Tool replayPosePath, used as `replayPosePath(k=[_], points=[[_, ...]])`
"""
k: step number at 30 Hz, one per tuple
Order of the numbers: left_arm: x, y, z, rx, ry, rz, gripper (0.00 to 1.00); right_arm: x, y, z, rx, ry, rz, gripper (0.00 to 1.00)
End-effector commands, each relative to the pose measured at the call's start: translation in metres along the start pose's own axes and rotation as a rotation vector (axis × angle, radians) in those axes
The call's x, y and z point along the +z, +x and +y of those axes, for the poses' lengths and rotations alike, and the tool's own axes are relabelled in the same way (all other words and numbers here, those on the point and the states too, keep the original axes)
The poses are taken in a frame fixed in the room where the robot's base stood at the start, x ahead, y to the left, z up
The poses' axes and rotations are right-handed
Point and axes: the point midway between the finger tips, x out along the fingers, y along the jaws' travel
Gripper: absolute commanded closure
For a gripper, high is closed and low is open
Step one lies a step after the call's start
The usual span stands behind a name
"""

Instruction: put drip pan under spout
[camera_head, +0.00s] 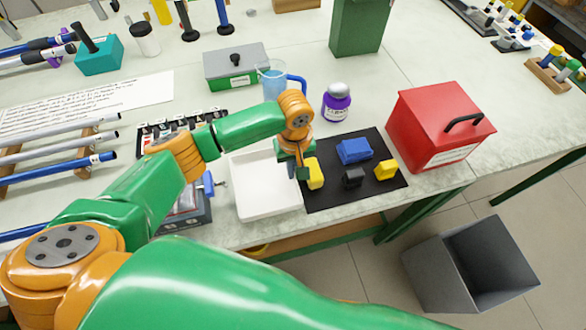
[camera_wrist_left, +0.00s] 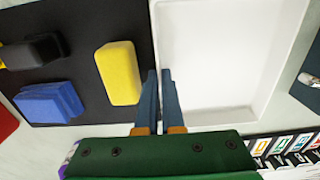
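The drip pan, a shallow white rectangular tray (camera_head: 262,186), lies on the bench left of a black mat; it also fills the upper right of the left wrist view (camera_wrist_left: 225,50). My left gripper (camera_head: 303,172) is at the pan's mat-side wall. In the left wrist view its two blue fingers (camera_wrist_left: 161,85) are close together at the pan's rim, one on each side, and look shut on it. The exact contact is hard to see. I cannot make out a spout for certain. My right gripper is not in view.
The black mat (camera_head: 324,199) holds yellow, blue and black blocks, one yellow block (camera_wrist_left: 119,72) close beside the fingers. A red box (camera_head: 432,120) stands right of the mat. A purple-labelled jar (camera_head: 336,103) and a clear jug (camera_head: 271,78) stand behind. A grey bin (camera_head: 425,270) is on the floor.

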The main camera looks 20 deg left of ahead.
Motion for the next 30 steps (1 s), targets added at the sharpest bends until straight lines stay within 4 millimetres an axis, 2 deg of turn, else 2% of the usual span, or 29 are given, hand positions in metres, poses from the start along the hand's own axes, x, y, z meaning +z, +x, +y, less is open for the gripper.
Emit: replayPosePath(k=[9,13,22,26,30], points=[[0.000,0.003,0.000,0.000,0.000,-0.001,1.00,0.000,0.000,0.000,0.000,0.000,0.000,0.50],[0.000,0.003,0.000,0.000,0.001,-0.001,0.66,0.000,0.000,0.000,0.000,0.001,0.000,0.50],[0.000,0.002,0.000,0.001,0.001,0.000,0.66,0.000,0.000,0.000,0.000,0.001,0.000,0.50],[-0.001,-0.020,0.001,0.005,0.000,0.000,0.66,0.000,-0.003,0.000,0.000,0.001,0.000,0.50],[-0.001,-0.061,0.001,0.006,0.002,0.003,0.66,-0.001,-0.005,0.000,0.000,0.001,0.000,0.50]])
